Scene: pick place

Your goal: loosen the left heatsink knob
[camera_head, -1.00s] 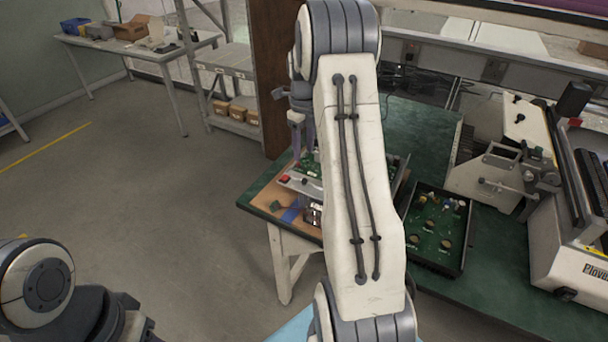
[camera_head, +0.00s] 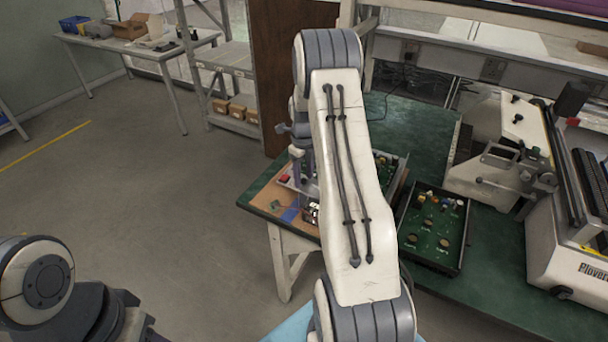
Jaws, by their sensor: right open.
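I cannot make out the left heatsink knob; my arm covers most of the unit. Of my left arm only a joint shows at the lower left; its gripper is out of frame.
A black tray (camera_head: 437,229) with small parts lies right of my arm on the green bench (camera_head: 489,272). A large white machine (camera_head: 566,230) stands at the right. The floor to the left is clear.

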